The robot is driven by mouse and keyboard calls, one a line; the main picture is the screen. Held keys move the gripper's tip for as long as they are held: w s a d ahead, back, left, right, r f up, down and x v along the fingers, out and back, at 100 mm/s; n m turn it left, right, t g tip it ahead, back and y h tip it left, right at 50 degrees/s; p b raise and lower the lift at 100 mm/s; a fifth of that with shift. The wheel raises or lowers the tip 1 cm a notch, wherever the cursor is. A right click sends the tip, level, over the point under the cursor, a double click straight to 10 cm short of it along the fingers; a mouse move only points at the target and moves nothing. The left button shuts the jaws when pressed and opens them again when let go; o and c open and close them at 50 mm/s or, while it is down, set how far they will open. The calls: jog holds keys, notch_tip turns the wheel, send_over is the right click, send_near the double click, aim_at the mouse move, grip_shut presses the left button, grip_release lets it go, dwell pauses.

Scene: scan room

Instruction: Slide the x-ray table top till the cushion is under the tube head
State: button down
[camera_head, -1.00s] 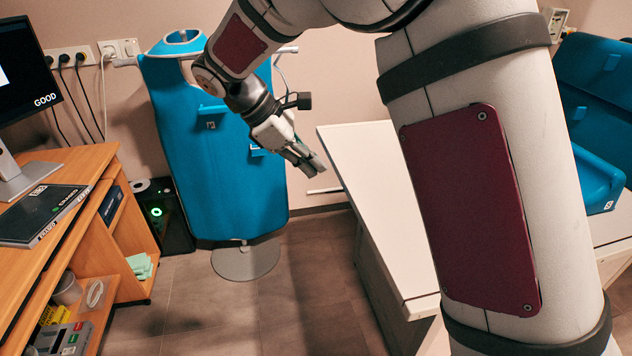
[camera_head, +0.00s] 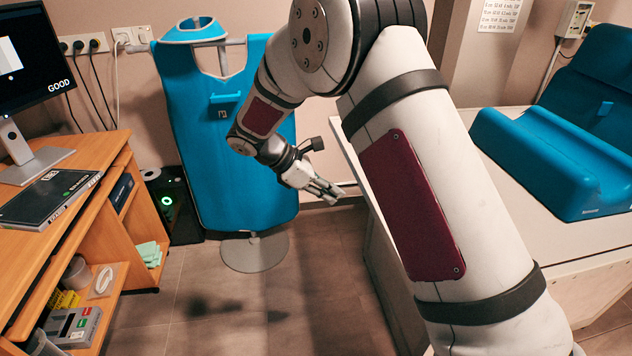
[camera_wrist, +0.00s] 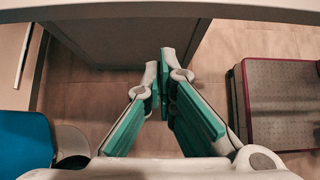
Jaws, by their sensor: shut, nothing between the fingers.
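The white x-ray table top (camera_head: 505,200) lies on the right in the head view, partly hidden behind my arm. A blue cushion (camera_head: 550,165) with a raised edge rests on it, right of my arm. The tube head is not in view. A pale edge, likely the table top's (camera_wrist: 230,10), crosses above the fingertips without visible contact.
A blue apron on a stand (camera_head: 235,140) is behind my gripper. An orange-brown desk (camera_head: 85,190) with a monitor (camera_head: 25,75) is at left. The wrist view shows a red-edged grey-topped block (camera_wrist: 285,105) at right.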

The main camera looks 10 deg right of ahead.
jog(key=shift+d+f, duration=0.2)
jog(key=shift+d, duration=2)
jog(key=shift+d, duration=0.1)
jog(key=d+p, duration=0.2)
jog(key=d, duration=1.4)
jog(key=shift+d, duration=0.2)
jog(key=shift+a, duration=0.1)
jog(key=a, duration=0.5)
jog(key=shift+w+r, duration=0.1)
jog(key=shift+r, duration=0.3)
jog(key=p+v, duration=0.1)
jog(key=v, duration=0.7)
jog(key=shift+a+r, duration=0.1)
jog(key=shift+r, duration=0.25)
